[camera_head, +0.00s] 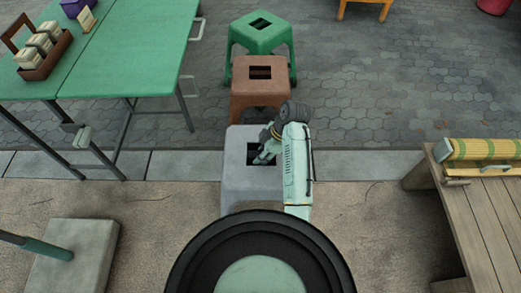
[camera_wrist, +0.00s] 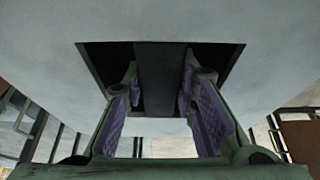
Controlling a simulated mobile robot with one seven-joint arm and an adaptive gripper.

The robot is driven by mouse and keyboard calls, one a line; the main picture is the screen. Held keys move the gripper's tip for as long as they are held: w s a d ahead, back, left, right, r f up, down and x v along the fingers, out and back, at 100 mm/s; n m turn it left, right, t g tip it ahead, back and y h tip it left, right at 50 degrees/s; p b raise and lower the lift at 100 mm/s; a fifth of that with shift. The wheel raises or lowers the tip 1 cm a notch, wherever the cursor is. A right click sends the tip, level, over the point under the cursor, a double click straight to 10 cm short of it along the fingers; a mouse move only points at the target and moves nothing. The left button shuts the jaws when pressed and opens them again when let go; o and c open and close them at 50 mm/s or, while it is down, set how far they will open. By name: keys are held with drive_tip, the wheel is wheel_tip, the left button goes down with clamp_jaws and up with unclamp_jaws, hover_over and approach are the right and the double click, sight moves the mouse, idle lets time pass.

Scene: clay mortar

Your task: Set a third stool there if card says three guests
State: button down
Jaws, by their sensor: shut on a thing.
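A grey stool (camera_head: 236,180) is directly in front of me in the head view, with a square hole in its seat. My gripper (camera_head: 262,157) reaches into that hole. In the wrist view the purple-padded fingers of my gripper (camera_wrist: 165,105) are on either side of the dark bar across the hole, shut on the grey stool (camera_wrist: 270,65). A brown stool (camera_head: 262,96) stands just beyond it, and a green stool (camera_head: 262,38) beyond that. A small card (camera_head: 87,19) stands on the green table (camera_head: 130,55); its writing is too small to read. The grey stool's feet are hidden.
A wooden tray (camera_head: 45,70) with several wrapped bundles sits on the table. A wooden bench (camera_head: 475,215) with a rolled yellow-green mat (camera_head: 485,150) is at right. A grey block (camera_head: 75,255) is at lower left. Paving right of the stools is clear.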

drive_tip(key=w, duration=0.5)
drive_tip(key=shift+w+a+f+p, duration=0.15)
drive_tip(key=shift+f+p, duration=0.05)
drive_tip(key=shift+p, duration=0.1)
drive_tip(key=shift+f+p, duration=0.35)
drive_tip(key=shift+f, duration=1.3)
drive_tip(key=c, duration=1.8)
unclamp_jaws()
drive_tip(key=shift+f, duration=0.2)
drive_tip(key=o, duration=0.5)
drive_tip(key=shift+r, duration=0.1)
drive_tip(key=b+v, duration=0.2)
drive_tip(key=v, duration=0.9)
drive_tip(key=shift+r, duration=0.5)
